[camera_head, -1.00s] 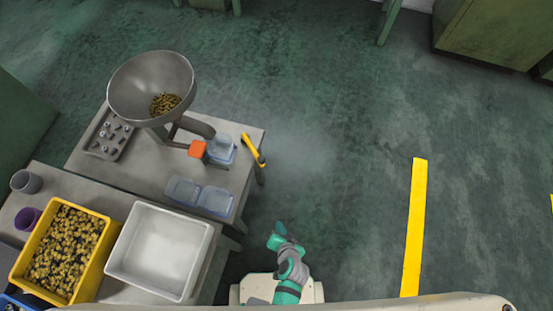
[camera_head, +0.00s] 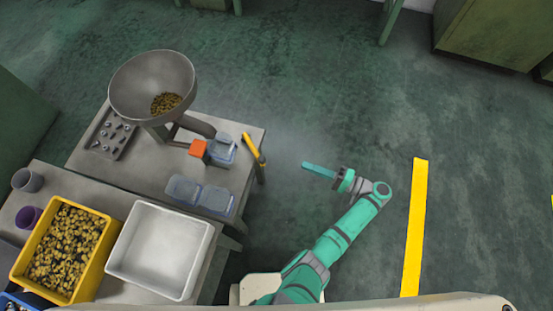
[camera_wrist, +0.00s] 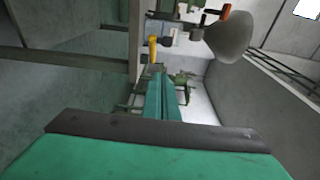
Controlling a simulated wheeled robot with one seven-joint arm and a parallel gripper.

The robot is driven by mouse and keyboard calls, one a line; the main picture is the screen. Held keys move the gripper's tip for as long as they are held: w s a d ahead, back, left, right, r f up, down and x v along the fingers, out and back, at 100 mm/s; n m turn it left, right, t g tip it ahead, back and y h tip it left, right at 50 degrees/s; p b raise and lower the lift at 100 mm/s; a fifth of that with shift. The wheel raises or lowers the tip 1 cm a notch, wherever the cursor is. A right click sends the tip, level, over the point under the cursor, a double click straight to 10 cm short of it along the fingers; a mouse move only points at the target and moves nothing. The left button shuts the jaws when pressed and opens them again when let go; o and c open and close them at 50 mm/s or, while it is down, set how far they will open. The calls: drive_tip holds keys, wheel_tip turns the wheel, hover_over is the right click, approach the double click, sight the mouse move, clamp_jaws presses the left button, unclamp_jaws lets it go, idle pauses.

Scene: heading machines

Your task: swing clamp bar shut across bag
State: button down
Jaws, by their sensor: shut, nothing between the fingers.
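The clamp bar (camera_head: 253,147) is yellow with a dark end and stands at the right edge of the bench, angled away from the bag. Its yellow end also shows in the wrist view (camera_wrist: 153,46). The clear bluish bag (camera_head: 223,152) sits beside an orange block (camera_head: 199,149) at the hopper's outlet. The fingers (camera_wrist: 161,88) are shut and empty.
A metal hopper (camera_head: 150,75) with brass-coloured parts stands on the bench (camera_head: 150,170). Two more bluish bags (camera_head: 199,194) lie at the bench's front. A yellow bin (camera_head: 20,268) and white tray (camera_head: 160,250) are nearer. Floor to the right is clear.

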drive_tip(key=w+a+r, duration=0.1)
drive_tip(key=w+a, duration=0.2)
drive_tip(key=a, duration=0.9)
drive_tip(key=shift+y, duration=0.3)
drive_tip(key=shift+s+a, duration=0.1)
drive_tip(key=shift+a, duration=0.1)
